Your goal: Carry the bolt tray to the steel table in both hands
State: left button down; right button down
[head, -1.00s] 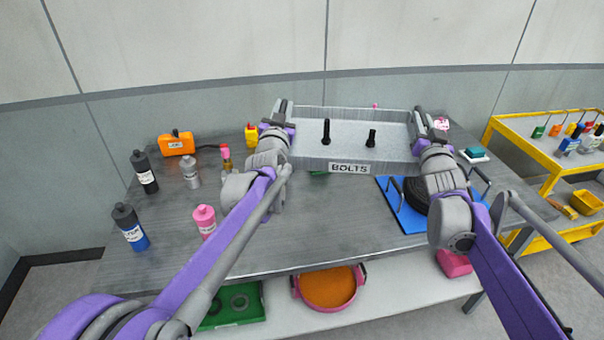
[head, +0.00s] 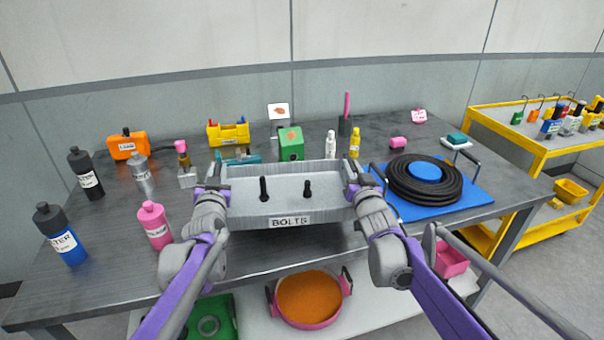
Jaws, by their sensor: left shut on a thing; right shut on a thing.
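The bolt tray (head: 325,205) is a grey metal tray labelled BOLTS with two black bolts standing in it. It looks level, over the front middle of the steel table (head: 110,262). A dark shadow shows under it, and I cannot tell whether it touches the top. My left gripper (head: 222,178) is shut on the tray's left end. My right gripper (head: 350,178) is shut on its right end. The fingertips are partly hidden by my wrists.
Behind the tray stand a green box (head: 290,144), a yellow caddy (head: 229,133) and small bottles (head: 330,145). To the right lies a blue board (head: 465,196) with a coiled black hose (head: 400,184). Bottles, including a pink one (head: 154,226), stand left. A yellow cart (head: 545,150) stands far right.

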pick_arm(q)
jog(key=shift+f, duration=0.3)
pick_arm(e)
jog(key=shift+f, duration=0.3)
